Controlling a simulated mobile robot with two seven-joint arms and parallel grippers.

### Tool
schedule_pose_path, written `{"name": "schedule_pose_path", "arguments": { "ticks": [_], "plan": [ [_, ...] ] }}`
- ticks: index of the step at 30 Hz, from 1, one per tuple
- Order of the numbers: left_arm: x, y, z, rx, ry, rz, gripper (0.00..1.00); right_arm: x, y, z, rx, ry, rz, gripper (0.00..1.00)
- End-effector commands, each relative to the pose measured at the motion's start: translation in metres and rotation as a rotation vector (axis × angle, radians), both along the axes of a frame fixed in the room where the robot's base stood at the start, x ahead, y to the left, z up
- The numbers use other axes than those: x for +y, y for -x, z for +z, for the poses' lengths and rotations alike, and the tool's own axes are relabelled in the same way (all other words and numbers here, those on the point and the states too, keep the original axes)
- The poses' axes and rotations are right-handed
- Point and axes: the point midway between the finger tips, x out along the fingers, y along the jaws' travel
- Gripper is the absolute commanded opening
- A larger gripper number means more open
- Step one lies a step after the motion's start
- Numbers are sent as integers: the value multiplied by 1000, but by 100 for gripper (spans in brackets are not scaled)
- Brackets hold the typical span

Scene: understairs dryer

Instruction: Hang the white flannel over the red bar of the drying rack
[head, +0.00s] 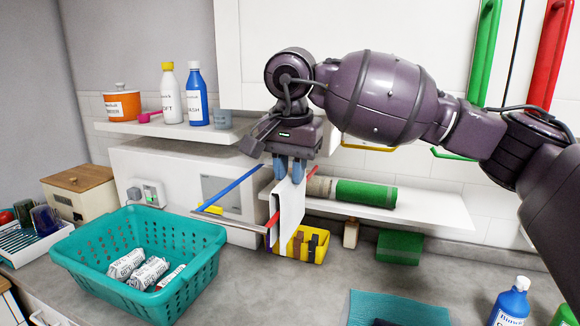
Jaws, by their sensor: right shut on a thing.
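The white flannel (291,209) hangs down in a narrow strip at the drying rack, in the middle of the head view. My right gripper (288,172) points down and is shut on the flannel's top. The red bar (306,174) of the rack shows at both ends of the flannel, which hides its middle. The flannel looks draped at the bar, but I cannot tell how much hangs on each side. The rack's blue bar (229,190) runs to the left, bare. My left gripper is not in view.
A teal basket (85,267) with white packets stands at the left front. A shelf with a green roll (366,193) is to the right. A blue bottle (511,304) stands at front right.

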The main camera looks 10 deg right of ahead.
Motion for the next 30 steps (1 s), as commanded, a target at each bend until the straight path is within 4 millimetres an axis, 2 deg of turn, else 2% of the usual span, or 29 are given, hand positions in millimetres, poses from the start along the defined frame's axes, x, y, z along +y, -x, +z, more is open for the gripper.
{"name": "schedule_pose_path", "arguments": {
  "ticks": [21, 30],
  "plan": [
    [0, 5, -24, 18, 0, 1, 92, 0, 0, -30, 1, 1, 0, 0],
    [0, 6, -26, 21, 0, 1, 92, 0, 0, -33, 0, 0, 0, 0]
  ]
}}
